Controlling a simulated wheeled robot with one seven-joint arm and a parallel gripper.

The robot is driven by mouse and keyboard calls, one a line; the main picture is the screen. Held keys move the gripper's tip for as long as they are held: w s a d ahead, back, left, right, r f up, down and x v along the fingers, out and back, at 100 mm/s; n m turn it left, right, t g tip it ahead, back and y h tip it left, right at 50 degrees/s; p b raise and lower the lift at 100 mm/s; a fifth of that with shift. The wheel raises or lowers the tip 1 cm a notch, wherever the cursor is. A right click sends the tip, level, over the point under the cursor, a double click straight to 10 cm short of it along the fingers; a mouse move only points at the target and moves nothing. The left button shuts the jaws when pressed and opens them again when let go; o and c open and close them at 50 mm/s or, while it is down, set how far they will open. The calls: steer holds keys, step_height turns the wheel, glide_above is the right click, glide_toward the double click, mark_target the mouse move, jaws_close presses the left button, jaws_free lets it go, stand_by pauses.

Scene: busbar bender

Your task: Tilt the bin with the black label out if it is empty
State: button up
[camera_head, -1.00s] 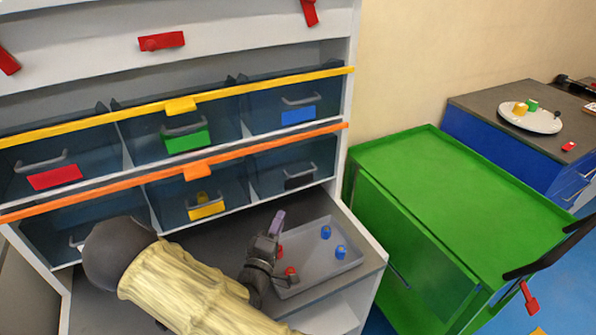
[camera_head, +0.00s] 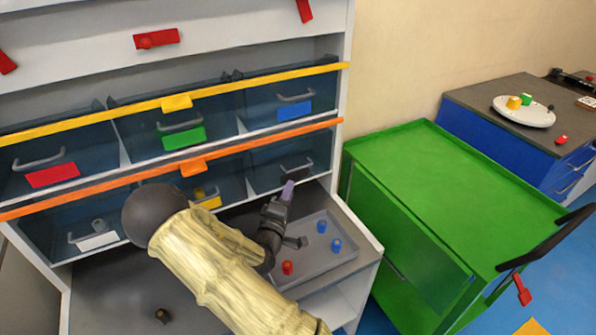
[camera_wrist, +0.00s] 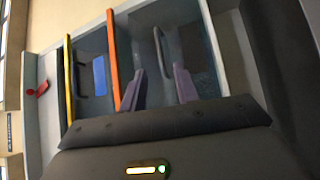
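The bin with the black label (camera_head: 300,170) is at the right end of the lower row, below the orange rail. It is upright, and its dark see-through front shows no contents that I can make out. My gripper (camera_head: 288,190) is just in front of and below its handle. In the wrist view the purple fingers of my gripper (camera_wrist: 161,84) stand apart with nothing between them. The grey handle (camera_wrist: 161,48) of this bin lies ahead of them, not between them.
The orange rail (camera_head: 105,182) runs across the lower bins. A grey tray (camera_head: 325,262) with red and blue pieces lies below my gripper. A small dark piece (camera_head: 162,315) lies on the worktop. A green cart (camera_head: 450,190) stands at the right.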

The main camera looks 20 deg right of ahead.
mark_target(288, 156)
steer(key=x, duration=0.8)
steer(key=shift+w+d+p, duration=0.2)
steer(key=shift+d+p, duration=0.1)
steer(key=shift+p, duration=0.1)
jaws_close()
